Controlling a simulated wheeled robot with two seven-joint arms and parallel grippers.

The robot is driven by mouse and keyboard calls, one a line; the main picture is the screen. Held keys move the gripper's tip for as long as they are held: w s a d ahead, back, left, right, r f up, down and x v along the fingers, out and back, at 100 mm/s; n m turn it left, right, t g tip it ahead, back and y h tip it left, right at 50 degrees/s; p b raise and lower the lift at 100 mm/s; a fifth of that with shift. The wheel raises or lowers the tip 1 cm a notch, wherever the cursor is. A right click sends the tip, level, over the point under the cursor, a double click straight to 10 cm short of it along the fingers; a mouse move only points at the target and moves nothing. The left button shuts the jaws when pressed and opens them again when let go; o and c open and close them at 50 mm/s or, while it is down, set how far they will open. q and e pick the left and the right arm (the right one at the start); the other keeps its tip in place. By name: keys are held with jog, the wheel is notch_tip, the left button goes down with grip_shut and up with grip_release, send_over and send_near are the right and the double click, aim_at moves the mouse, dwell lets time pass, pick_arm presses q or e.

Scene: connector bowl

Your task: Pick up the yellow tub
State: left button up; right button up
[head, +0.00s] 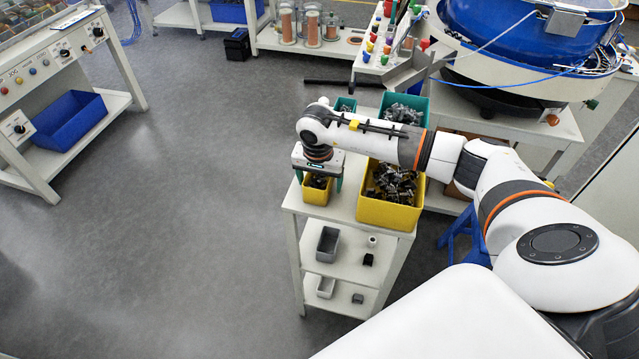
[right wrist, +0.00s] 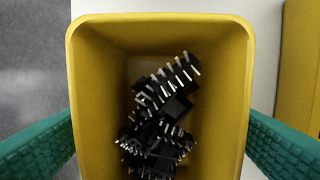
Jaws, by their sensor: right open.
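The small yellow tub (head: 316,195) stands on the top of the white shelf cart, at its front left corner. In the right wrist view the tub (right wrist: 88,100) fills the middle and holds several black pin connectors (right wrist: 160,120). My right gripper (head: 320,180) is above and around the tub. Its green fingers stand open, one on each side of the tub. The right wrist view shows a narrow gap on the left; on the right the finger is very close to the wall, and I cannot tell if it touches. My left gripper is not in view.
A larger yellow bin (head: 388,214) of dark parts stands close to the right of the tub. Green bins (head: 424,104) stand behind. The cart's lower shelves (head: 345,259) hold small grey trays. Open grey floor (head: 190,220) lies to the left.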

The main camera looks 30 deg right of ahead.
jog(key=shift+c, duration=0.2)
jog(key=c, duration=1.1)
